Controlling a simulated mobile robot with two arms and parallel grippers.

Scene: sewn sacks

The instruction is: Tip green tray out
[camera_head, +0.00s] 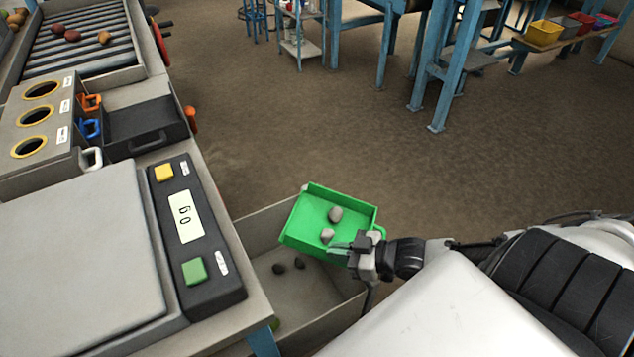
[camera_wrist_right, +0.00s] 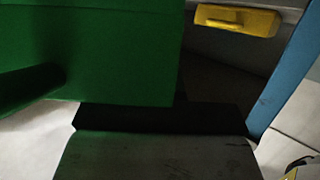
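The green tray (camera_head: 310,238) is over the open grey bin (camera_head: 262,222) and looks tilted, its lower side towards the bin. Two grey stones, one upper (camera_head: 335,214) and one lower (camera_head: 327,236), lie inside the tray. Two dark stones (camera_head: 289,266) lie on the bin floor below it. My right gripper (camera_head: 352,247) is at the tray's right end, by its handle, and appears shut on it; the fingertips are partly hidden. In the right wrist view the green tray (camera_wrist_right: 110,50) fills the upper left, close up. My left gripper is not in view.
A scale with a grey plate (camera_head: 75,255) and a display panel (camera_head: 187,215) stands left of the bin. A dark tray (camera_head: 145,122) and a roller conveyor (camera_head: 85,38) lie beyond it. Open floor (camera_head: 300,130) stretches behind the bin.

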